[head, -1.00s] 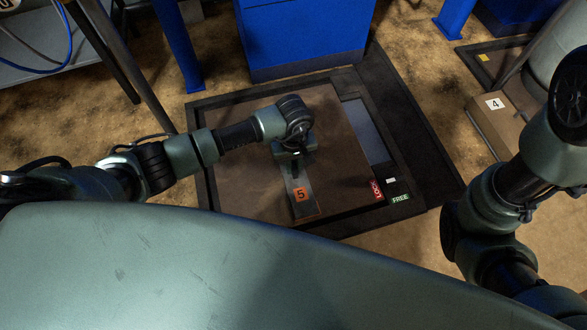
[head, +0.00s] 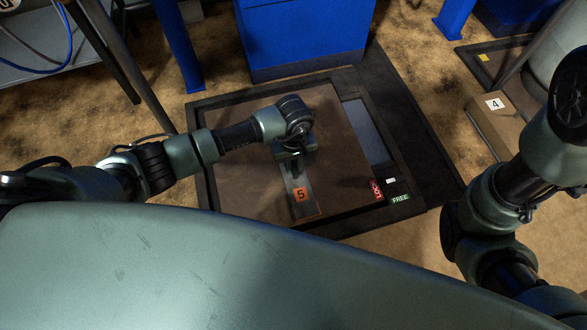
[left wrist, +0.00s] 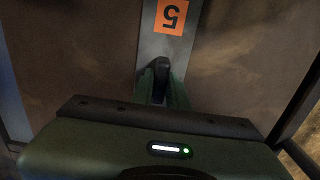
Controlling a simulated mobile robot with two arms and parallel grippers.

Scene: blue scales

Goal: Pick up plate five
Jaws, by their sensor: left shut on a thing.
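Plate five (head: 245,180) is a wide brown plate lying in a dark floor frame in the head view. A grey metal strip with an orange label "5" (head: 300,195) runs along it; the label also shows upside down in the left wrist view (left wrist: 172,16). My left gripper (head: 297,168) points down over the strip, behind the label. My right gripper is out of view.
The dark frame (head: 350,228) surrounds the plate, with a grey-blue strip (head: 367,130) at its right. Red "LOCK" (head: 377,189) and green "FREE" (head: 400,198) labels sit at the front right corner. A blue cabinet (head: 305,35) stands behind. A box marked 4 (head: 500,125) lies right.

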